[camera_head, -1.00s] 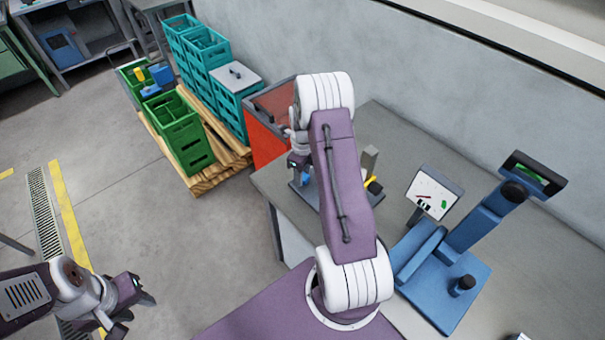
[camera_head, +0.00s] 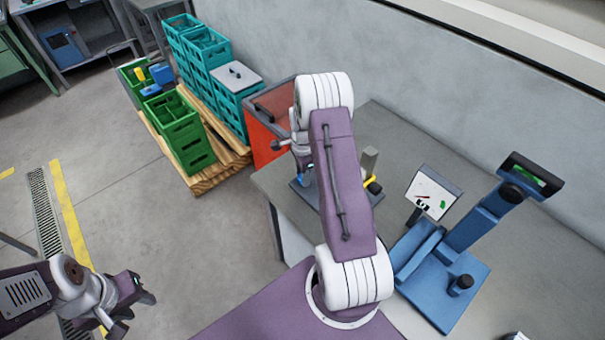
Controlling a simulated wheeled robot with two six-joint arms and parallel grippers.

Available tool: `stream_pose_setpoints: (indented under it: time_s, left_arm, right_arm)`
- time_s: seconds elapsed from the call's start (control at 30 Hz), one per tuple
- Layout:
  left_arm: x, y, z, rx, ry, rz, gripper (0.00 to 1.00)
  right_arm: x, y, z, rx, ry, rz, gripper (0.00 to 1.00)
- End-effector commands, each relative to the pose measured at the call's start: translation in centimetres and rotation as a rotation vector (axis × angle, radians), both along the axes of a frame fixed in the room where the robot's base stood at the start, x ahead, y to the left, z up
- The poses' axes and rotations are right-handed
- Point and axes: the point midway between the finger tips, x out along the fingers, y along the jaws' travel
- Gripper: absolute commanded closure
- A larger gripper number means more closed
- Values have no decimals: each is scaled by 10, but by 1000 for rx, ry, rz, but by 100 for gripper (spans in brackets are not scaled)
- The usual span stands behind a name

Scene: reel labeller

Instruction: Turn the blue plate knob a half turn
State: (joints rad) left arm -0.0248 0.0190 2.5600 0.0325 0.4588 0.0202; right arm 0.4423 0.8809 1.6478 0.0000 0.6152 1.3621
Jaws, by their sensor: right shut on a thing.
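A small blue-grey plate (camera_head: 304,193) lies at the left end of the grey workbench, partly covered by my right arm. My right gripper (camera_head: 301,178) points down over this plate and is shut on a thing. The wrist and purple forearm hide most of the jaws, so the knob held there cannot be made out clearly. My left gripper (camera_head: 138,314) is open and empty over the floor at lower left.
A grey block (camera_head: 369,160) and a yellow-and-black item (camera_head: 373,185) stand close right of my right forearm. A blue stand (camera_head: 440,290) with a black knob (camera_head: 462,284) and a tilted white panel (camera_head: 432,194) are further right. An orange-red bin (camera_head: 264,135) is beside the bench.

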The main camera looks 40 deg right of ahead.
Motion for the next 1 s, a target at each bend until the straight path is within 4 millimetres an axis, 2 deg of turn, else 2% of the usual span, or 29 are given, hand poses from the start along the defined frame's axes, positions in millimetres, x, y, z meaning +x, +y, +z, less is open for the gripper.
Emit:
stream_pose_setpoints:
  time_s: [1.0]
  left_arm:
    - [0,0,5,0,0,0,64]
  right_arm:
    - [3,-3,3,-8,-8,961,100]
